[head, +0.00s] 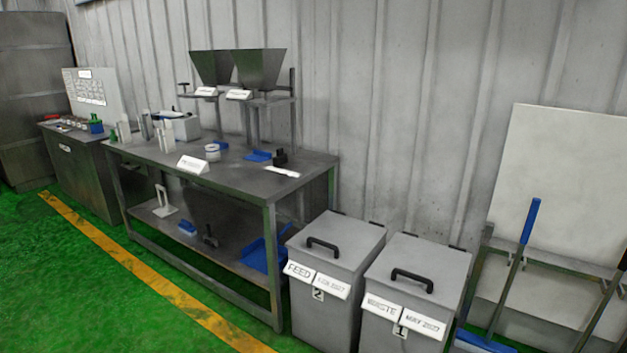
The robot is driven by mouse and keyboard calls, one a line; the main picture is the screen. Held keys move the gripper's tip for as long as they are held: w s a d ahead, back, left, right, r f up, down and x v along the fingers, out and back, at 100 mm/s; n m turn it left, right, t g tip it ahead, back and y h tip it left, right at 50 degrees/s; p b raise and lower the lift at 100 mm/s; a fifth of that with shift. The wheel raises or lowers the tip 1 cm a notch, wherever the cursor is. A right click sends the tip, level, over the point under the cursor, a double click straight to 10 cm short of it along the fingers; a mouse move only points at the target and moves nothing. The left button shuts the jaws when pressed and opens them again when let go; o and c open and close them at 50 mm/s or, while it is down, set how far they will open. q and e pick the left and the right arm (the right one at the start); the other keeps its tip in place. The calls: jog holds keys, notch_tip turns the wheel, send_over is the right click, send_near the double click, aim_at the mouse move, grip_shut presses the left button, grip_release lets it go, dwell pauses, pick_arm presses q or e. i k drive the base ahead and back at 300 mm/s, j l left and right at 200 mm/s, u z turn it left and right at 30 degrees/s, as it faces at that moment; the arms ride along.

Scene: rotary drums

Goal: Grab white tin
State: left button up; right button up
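A small white tin (212,152), short and round with a darker band near its top, stands on the dark workbench (255,175). It is near the middle of the bench top, just right of a white label stand (193,165). Neither of my grippers shows in the head view.
Two grey lidded bins, feed (335,250) and waste (422,270), stand right of the bench. Two dark hoppers (258,68) stand at its back. Blue scoops (258,156) and white containers (166,135) share the top. Green floor with a yellow line (130,258) lies clear in front.

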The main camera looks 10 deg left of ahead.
aim_at(213, 152)
jog(key=i+j+u, duration=0.2)
jog(key=i+u, duration=0.55)
jog(key=i+j+z, duration=0.1)
jog(key=i+j, duration=0.15)
jog(key=i+j+z, duration=0.15)
jog(key=j, duration=0.2)
jog(key=i+j+z, duration=0.1)
jog(key=i+j, duration=0.15)
jog(key=i+j+z, duration=0.1)
jog(key=j, duration=0.35)
jog(key=i+j+z, duration=0.1)
jog(key=i+j, duration=0.3)
jog(key=j, duration=0.8)
